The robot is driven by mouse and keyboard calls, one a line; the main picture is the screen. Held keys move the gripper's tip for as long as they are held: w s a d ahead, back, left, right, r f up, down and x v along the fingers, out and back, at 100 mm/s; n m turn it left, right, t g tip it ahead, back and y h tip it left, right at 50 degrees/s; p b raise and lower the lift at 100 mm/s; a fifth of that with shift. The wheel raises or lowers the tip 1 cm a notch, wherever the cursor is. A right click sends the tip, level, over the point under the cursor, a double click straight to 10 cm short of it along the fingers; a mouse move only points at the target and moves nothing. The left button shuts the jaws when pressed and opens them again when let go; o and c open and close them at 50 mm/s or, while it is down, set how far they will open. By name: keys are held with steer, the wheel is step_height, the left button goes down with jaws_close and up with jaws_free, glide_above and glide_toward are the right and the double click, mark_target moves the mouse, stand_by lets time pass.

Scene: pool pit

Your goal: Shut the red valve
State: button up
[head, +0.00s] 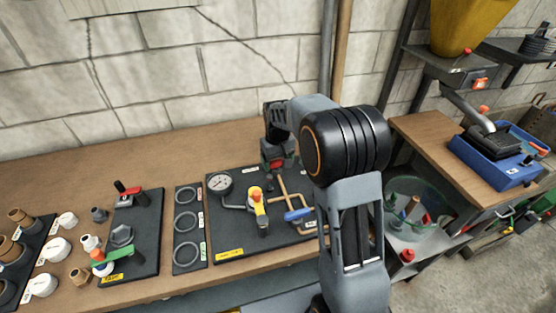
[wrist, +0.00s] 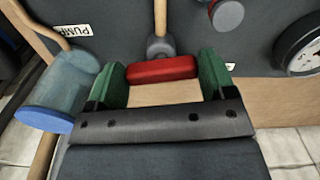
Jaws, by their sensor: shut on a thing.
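The red valve handle (wrist: 163,70) is a short red bar in the wrist view, on a grey stem at the end of a copper pipe. The bar lies crosswise to that pipe. My gripper (wrist: 163,78) has its two green fingers at the two ends of the bar and is shut on it. In the head view my gripper (head: 277,160) is over the back part of the black pipe board (head: 235,252). My gripper and arm hide most of the valve there.
A blue-ended cylinder (wrist: 50,105) is close left of my fingers. Another board with a red lever (head: 130,190) stands left. The wooden bench behind is clear.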

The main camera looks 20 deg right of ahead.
mark_target(277, 162)
steer(key=shift+m, duration=1.1)
steer(key=o, duration=0.9)
step_height(277, 162, up, 14)
steer(key=s+f+t, duration=0.1)
steer(key=s+f, duration=0.1)
steer(key=s, duration=0.5)
steer(key=s+f+t, duration=0.1)
steer(key=s, duration=0.7)
steer(key=s+f+t, duration=0.1)
steer(key=s+f, duration=0.1)
steer(key=s, duration=0.5)
steer(key=shift+s+a+f+t, duration=0.15)
steer(key=shift+f+t, duration=0.2)
steer(key=shift+t, duration=0.05)
